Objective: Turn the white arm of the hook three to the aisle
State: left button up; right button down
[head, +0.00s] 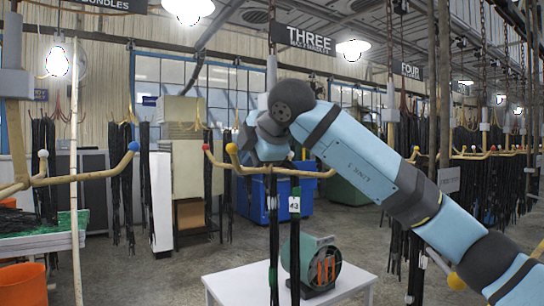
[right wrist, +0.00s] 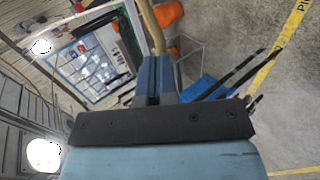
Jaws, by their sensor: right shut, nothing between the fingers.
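Hook three hangs under the THREE sign (head: 305,38) in the head view. My left gripper is not in view.
Black hoses (head: 273,235) hang from hook three, one with a white tag (head: 294,204). A white table (head: 345,280) with a green machine (head: 312,265) stands below. At left another hook has a white tip (head: 43,153) and a blue tip (head: 133,146). More hooks hang at right.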

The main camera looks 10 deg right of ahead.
jog(key=a, duration=0.1)
jog(key=w+a, duration=0.1)
jog(key=a, duration=0.1)
jog(key=shift+w, duration=0.25)
jog(key=shift+w+a, duration=1.2)
jog(key=shift+a, duration=0.15)
notch_tip(320, 180, up, 9)
jog(key=b, duration=0.2)
send_over(236, 157)
jog(key=s+d, duration=0.3)
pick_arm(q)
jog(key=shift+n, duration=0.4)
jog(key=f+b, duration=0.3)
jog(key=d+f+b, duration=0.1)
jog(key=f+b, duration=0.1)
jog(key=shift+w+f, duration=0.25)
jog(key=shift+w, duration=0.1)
pick_arm(e)
jog(key=s+d, duration=0.2)
jog(key=s, duration=0.5)
jog(key=shift+s+d, duration=0.15)
jog(key=shift+s, duration=0.05)
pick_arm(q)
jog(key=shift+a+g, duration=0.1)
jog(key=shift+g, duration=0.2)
